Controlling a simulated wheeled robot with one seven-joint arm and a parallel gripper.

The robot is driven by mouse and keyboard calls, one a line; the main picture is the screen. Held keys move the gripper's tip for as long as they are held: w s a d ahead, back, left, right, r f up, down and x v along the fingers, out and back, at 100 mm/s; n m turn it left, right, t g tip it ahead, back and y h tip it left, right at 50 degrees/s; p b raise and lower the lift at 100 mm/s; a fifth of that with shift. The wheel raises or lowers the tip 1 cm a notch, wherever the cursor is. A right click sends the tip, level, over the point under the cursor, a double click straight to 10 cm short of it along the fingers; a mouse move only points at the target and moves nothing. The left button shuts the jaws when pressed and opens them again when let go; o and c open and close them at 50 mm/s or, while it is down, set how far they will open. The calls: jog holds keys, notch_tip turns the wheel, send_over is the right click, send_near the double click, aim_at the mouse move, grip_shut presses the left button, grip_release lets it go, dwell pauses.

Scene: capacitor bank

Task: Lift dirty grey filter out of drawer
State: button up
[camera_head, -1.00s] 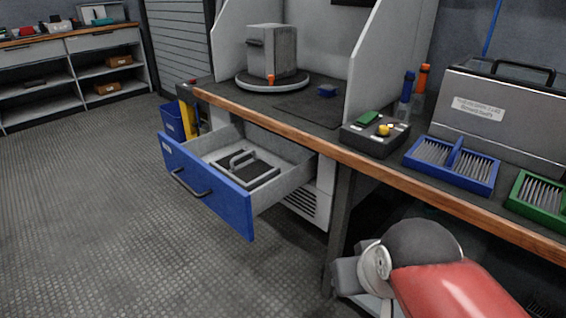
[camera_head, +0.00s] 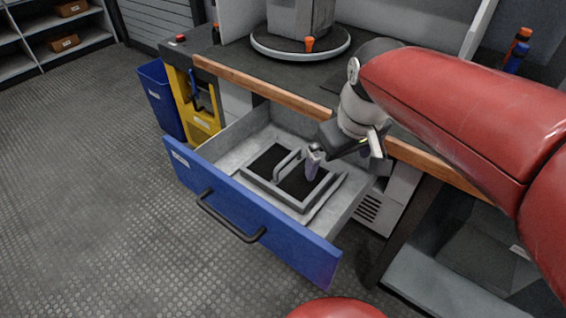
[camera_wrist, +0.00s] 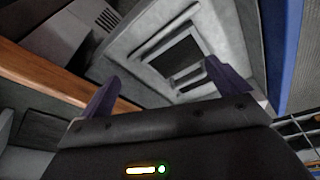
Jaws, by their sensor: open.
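The dirty grey filter (camera_head: 268,183) lies flat in the open blue-fronted drawer (camera_head: 240,215). It has a light grey frame, a dark middle and a raised grey bar handle (camera_head: 287,163). My gripper (camera_head: 314,160) is over the drawer, near the right end of the handle, its jaws apart and empty. In the wrist view the filter (camera_wrist: 205,58) appears ahead, between and beyond the two purple fingertips (camera_wrist: 165,92). I cannot tell from the head view whether a finger touches the handle.
The wooden bench edge (camera_head: 262,88) runs above the drawer, close to my arm. A blue bin (camera_head: 160,100) and a yellow stand (camera_head: 197,115) are left of the drawer. A round turntable (camera_head: 290,52) sits on the bench. Open floor lies at left.

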aim_at(288, 157)
jog(key=w+a+n+g, duration=0.1)
jog(key=w+a, duration=0.2)
jog(key=w+a+f+n+p, duration=0.1)
jog(key=w+a+n, duration=0.1)
jog(key=w+a, duration=0.1)
jog(key=w+a+f+n+g, duration=0.1)
jog(key=w+a+n, duration=0.1)
jog(key=w+a, duration=0.1)
jog(key=shift+w+g+h, duration=0.1)
jog(key=shift+g+h, duration=0.2)
jog(key=shift+h, duration=0.1)
jog(key=f, duration=0.8)
jog(key=shift+w+a, duration=0.15)
jog(key=shift+w, duration=0.15)
jog(key=shift+r, duration=0.1)
jog(key=c, duration=1.1)
jog(key=shift+r, duration=0.1)
